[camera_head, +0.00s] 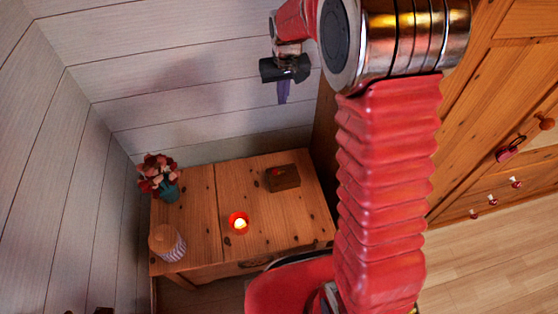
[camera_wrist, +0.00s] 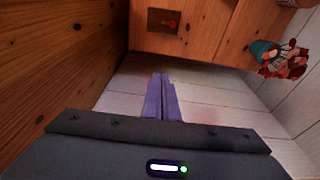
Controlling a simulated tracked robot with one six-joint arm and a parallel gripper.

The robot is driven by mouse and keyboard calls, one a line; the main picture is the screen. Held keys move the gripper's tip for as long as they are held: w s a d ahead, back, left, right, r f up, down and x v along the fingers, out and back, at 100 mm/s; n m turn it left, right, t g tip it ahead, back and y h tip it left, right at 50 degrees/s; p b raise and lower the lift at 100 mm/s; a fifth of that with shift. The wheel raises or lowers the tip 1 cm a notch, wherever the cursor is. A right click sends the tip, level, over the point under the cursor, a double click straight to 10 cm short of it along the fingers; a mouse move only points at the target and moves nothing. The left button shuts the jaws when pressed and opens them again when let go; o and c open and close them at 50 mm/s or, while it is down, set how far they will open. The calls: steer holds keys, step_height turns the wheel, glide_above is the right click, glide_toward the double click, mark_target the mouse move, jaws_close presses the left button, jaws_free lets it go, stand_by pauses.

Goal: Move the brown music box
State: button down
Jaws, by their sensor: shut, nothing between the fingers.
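The brown music box (camera_head: 282,178) is a small dark brown box with a red spot on top. It sits on the wooden table (camera_head: 205,225), toward the back right. In the wrist view the music box (camera_wrist: 163,21) shows near the top, apart from my gripper. My gripper (camera_head: 283,95) hangs in the air in front of the white plank wall, above the table in the picture. Its purple fingers (camera_wrist: 161,98) are together, with nothing between them. Nothing hides the box in either view.
On the table stand a lit red candle (camera_head: 239,222), a teal vase of red and pink flowers (camera_head: 160,178) and a striped jar (camera_head: 167,243). A wooden wardrobe (camera_head: 515,110) is at the right. The tabletop around the music box is mostly bare.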

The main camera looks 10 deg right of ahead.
mark_target(283, 178)
steer(key=w+f+g, duration=0.1)
steer(key=w+f, duration=0.3)
steer(key=f, duration=1.1)
steer(key=w+f+g, duration=0.1)
steer(key=w+f, duration=0.2)
steer(key=f, duration=1.2)
steer(key=shift+w, duration=0.4)
steer(key=shift+f, duration=0.1)
step_height(283, 178, down, 10)
steer(key=shift+r, duration=0.1)
steer(key=shift+s, duration=2.05)
